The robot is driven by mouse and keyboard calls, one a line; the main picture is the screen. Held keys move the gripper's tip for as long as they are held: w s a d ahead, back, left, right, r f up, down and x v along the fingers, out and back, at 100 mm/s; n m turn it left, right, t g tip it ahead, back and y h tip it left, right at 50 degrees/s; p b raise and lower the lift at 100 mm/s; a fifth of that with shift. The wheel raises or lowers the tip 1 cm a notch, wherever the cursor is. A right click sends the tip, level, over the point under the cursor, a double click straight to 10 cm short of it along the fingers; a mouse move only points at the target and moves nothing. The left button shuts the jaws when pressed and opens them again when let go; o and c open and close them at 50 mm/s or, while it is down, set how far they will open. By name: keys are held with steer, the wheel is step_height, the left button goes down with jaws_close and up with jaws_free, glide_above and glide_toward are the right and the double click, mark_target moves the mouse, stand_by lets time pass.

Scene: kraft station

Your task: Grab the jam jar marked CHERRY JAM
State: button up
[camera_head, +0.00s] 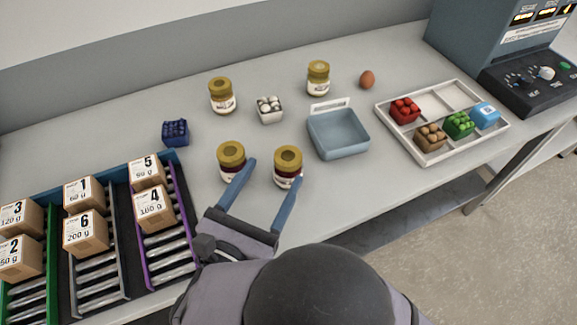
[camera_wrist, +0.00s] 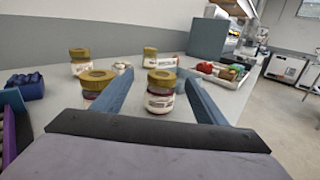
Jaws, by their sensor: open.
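Two gold-lidded jars with dark red contents stand upright at the front of the counter, a left one (camera_head: 231,161) and a right one (camera_head: 288,166). Two more gold-lidded jars with paler contents stand farther back, at left (camera_head: 222,97) and right (camera_head: 318,78). The label words are too small to read, so I cannot tell which is CHERRY JAM. My gripper (camera_head: 274,171) is open and empty, with blue fingers. In the wrist view, the right front jar (camera_wrist: 161,92) shows between the fingers, and the left front jar (camera_wrist: 92,84) is outside the left finger.
A blue-grey bin (camera_head: 338,137) stands right of the jars. A white divided tray (camera_head: 447,153) holds small coloured boxes. A carton of white items (camera_head: 270,109), a navy carton (camera_head: 175,133) and an egg (camera_head: 367,79) stand apart. Numbered boxes sit on roller lanes (camera_head: 97,285) at left.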

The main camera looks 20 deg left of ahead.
mark_target(282, 167)
steer(key=shift+f+n, duration=0.3)
steer(key=shift+f, duration=0.35)
steer(key=shift+w+d+r+p, duration=0.1)
steer(key=shift+w+d+p, duration=0.15)
steer(key=shift+w, duration=0.8)
steer(key=shift+w+d+r+p, duration=0.1)
steer(key=shift+w+p, duration=0.15)
steer(key=shift+w, duration=0.8)
steer(key=shift+w+d+p, duration=0.2)
steer(key=shift+w+p, duration=0.05)
steer(key=shift+w, duration=0.8)
steer(key=shift+w+f, duration=0.1)
steer(key=shift+w, duration=0.5)
steer(key=c, duration=1.5)
steer(key=shift+a, duration=0.1)
step_height(282, 167, up, 10)
steer(key=shift+r+p, duration=0.1)
steer(key=shift+p, duration=0.2)
steer(key=shift+c, duration=0.3)
